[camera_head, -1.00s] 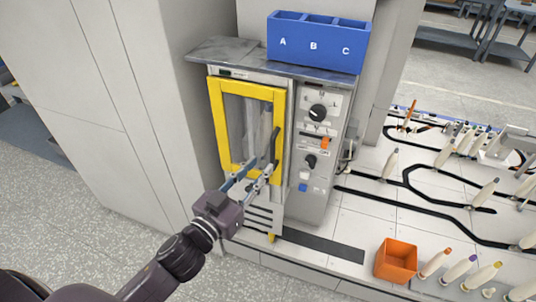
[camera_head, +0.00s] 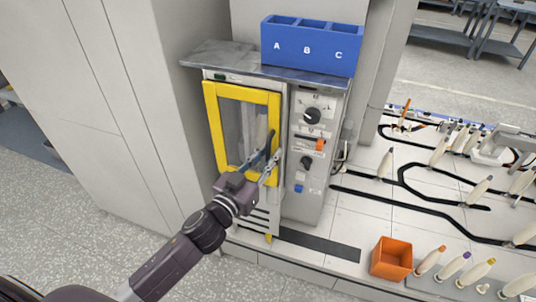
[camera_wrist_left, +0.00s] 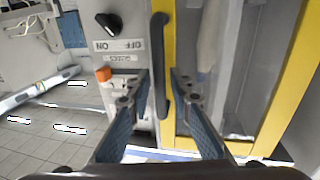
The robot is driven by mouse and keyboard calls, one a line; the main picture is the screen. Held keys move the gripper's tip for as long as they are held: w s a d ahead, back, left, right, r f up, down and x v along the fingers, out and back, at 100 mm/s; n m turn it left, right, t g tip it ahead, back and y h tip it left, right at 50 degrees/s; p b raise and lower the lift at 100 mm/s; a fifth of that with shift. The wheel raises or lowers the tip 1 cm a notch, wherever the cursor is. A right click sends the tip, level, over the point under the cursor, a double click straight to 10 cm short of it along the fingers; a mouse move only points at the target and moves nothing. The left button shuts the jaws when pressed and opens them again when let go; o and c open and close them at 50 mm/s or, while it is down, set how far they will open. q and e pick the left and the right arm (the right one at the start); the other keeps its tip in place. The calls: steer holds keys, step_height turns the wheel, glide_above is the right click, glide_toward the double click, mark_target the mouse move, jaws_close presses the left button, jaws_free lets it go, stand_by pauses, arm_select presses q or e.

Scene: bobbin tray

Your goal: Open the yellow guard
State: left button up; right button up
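The yellow guard (camera_head: 211,120) is a yellow frame around a clear pane on the front of the grey machine. It looks closed. Its dark vertical handle (camera_wrist_left: 160,65) is on the frame's right side in the head view. My left gripper (camera_head: 268,160) is in front of the handle's lower part. In the left wrist view my left gripper (camera_wrist_left: 162,78) is open, with one finger on each side of the handle and a gap to it. The yellow frame (camera_wrist_left: 268,135) also shows there behind the right finger. My right gripper is not in view.
The control panel (camera_head: 308,160) with black knobs and an orange switch (camera_head: 320,145) is just right of the guard. A blue bin marked A, B, C (camera_head: 312,62) stands on top. An orange box (camera_head: 391,258) and several bobbins are at the lower right.

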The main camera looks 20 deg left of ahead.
arm_select(q)
jaws_close()
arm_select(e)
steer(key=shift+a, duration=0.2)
arm_select(q)
steer(key=shift+s, duration=0.1)
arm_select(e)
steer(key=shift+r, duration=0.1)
